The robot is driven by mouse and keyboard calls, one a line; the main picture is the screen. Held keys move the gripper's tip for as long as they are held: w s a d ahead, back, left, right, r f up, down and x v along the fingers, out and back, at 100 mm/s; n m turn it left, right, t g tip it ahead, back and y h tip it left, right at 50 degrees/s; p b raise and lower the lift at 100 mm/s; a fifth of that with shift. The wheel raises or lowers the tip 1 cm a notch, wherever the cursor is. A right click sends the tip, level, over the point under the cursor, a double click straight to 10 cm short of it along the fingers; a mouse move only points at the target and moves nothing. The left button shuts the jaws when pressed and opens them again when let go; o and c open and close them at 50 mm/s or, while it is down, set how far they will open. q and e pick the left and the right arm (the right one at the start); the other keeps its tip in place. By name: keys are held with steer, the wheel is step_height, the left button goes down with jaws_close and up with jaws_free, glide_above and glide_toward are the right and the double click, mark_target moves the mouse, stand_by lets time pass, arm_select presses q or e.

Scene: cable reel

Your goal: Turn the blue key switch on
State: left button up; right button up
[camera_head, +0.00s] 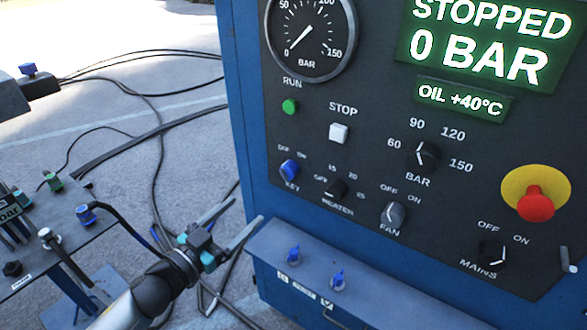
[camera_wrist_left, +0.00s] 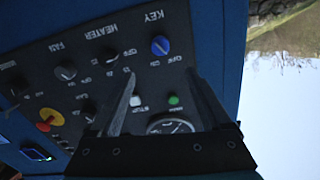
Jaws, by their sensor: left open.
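The blue key switch (camera_head: 289,170) is a small round knob labelled KEY on the dark control panel, below the green RUN button, with OFF and ON marked above it. It appears turned toward OFF. My left gripper (camera_head: 247,211) is open and empty, in front of the panel and below and left of the switch, not touching it. In the left wrist view, the blue key switch (camera_wrist_left: 160,46) shows beyond the open fingertips (camera_wrist_left: 162,75), roughly between their directions. My right gripper is not in view.
Heater (camera_head: 337,189) and fan (camera_head: 393,215) knobs sit right of the switch. A white STOP button (camera_head: 339,132) is above right. A blue ledge (camera_head: 360,280) with two small blue fittings juts out below the panel. A side table (camera_head: 70,245) and cables are at left.

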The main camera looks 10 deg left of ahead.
mark_target(283, 176)
arm_select(q)
steer(key=b+x, duration=0.1)
steer(key=x, duration=1.3)
steer(key=shift+w+d, duration=0.1)
steer(key=shift+w, duration=0.2)
jaws_close()
stand_by(0.4)
